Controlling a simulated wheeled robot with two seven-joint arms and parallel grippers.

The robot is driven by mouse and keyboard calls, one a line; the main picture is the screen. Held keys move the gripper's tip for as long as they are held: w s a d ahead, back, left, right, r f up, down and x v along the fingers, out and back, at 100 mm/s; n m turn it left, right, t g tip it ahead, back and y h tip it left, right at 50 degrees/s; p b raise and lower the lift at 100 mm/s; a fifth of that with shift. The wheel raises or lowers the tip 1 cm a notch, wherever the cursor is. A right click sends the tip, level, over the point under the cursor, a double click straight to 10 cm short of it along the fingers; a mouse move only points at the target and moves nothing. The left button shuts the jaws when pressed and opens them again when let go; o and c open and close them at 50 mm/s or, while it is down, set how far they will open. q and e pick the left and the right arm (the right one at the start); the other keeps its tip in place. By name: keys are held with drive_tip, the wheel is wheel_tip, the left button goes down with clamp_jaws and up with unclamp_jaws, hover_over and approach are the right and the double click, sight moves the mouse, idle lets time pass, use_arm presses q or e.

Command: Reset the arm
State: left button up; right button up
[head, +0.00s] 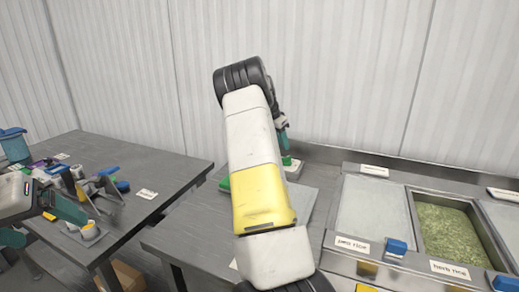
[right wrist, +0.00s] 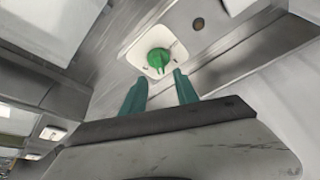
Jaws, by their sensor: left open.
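My left gripper (head: 55,229) is at the left edge of the head view, over the left table, with its teal fingers apart. My right arm rises through the middle of the head view, bent at the top. My right gripper (head: 284,143) hangs partly hidden behind it. In the right wrist view the right gripper (right wrist: 160,77) has its two teal fingers spread with nothing visible between them. A green knob-like thing (right wrist: 160,59) on a white square base (right wrist: 178,50) lies just past the fingertips. The white base also shows in the head view (head: 294,170).
The left table (head: 140,165) holds several cluttered tools and cups, and a blue container (head: 13,145). A gap separates table and counter.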

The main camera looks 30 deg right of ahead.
drive_tip(key=shift+a+r, duration=0.1)
drive_tip(key=shift+r, duration=0.15)
idle(0.3)
drive_tip(key=s+a+r+n+t+y, duration=0.2)
drive_tip(key=s+a+r+n+y, duration=0.15)
drive_tip(key=s+a+r, duration=0.55)
drive_tip(key=s+a+r+n+t+y, duration=0.2)
drive_tip(key=s+a+r+n, duration=0.25)
drive_tip(key=a, duration=0.85)
drive_tip(key=s+a+n, duration=0.4)
drive_tip(key=s+a, duration=0.4)
drive_tip(key=s, duration=0.2)
drive_tip(key=s+a+f+n+t+y, duration=0.1)
drive_tip(key=s+a+n, duration=0.3)
drive_tip(key=s+a, duration=0.4)
drive_tip(key=s, duration=0.3)
drive_tip(key=shift+a+f+n, duration=0.15)
drive_tip(key=shift+a+n, duration=0.15)
drive_tip(key=shift+n, duration=0.1)
